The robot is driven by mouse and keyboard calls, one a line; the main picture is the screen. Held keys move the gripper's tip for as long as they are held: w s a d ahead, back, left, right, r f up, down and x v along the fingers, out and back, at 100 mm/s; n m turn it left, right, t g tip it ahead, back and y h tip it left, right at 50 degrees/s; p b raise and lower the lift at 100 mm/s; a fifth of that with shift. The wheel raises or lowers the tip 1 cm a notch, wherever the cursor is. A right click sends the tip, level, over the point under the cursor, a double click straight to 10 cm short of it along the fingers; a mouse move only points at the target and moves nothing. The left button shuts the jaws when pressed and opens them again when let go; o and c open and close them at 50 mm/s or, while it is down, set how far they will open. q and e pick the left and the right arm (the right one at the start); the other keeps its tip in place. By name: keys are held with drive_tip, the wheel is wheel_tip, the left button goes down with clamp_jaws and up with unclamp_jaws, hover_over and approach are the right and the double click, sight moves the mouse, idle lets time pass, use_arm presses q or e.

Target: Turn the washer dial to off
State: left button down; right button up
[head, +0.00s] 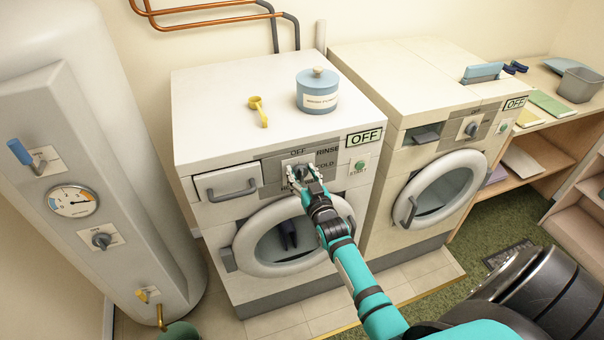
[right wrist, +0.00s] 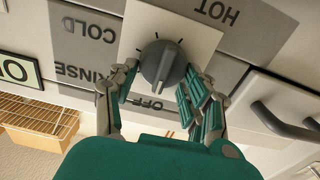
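The washer (head: 215,235) is the white front-loader on the left, with a small display (head: 364,137) reading OFF. Its grey dial (right wrist: 160,65) sits on a pale square plate, with OFF, RINSE, COLD and HOT printed around it; these appear upside down in the right wrist view. My right gripper (head: 304,180) is at the panel, partly covering the dial in the head view. My left gripper is not in view.
A green START button (head: 360,166) is right of the dial, a drawer handle (head: 233,190) left. A blue lidded canister (head: 317,91) and yellow scoop (head: 258,110) are on top. A second machine (head: 392,70) stands right, a tank (head: 80,130) left.

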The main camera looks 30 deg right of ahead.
drive_tip(key=o, duration=0.4)
drive_tip(key=v, duration=1.2)
drive_tip(key=shift+f, duration=0.1)
